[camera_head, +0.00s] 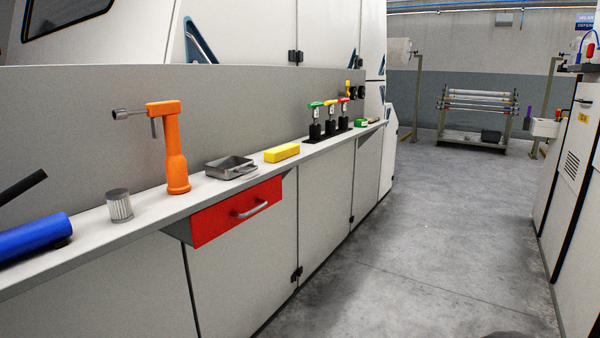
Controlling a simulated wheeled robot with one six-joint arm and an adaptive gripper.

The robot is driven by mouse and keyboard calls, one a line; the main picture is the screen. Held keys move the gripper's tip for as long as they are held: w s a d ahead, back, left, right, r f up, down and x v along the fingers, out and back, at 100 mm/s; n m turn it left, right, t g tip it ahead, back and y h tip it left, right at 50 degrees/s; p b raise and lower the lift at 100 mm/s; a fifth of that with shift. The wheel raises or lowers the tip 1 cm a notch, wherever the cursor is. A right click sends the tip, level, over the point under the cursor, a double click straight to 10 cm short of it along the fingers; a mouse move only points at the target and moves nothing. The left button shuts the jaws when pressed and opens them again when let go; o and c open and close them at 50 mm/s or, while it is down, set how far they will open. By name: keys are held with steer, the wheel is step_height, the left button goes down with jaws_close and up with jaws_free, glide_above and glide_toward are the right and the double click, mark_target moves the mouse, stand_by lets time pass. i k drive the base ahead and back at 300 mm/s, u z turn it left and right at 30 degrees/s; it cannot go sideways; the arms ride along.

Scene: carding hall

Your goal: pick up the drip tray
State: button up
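The drip tray (230,167) is a small dark grey metal tray with a raised rim. It sits on the narrow light grey ledge (155,214) along the machine, above the red drawer. It stands between an orange power tool and a yellow block, apart from both. Its shallow inside is partly in view. My gripper is not in view.
The red drawer (238,211) has a protruding handle. The floor (440,220) at right is clear.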

mark_target(230, 167)
steer(key=z, duration=0.3)
steer(key=i, duration=1.05)
steer(key=u, duration=0.65)
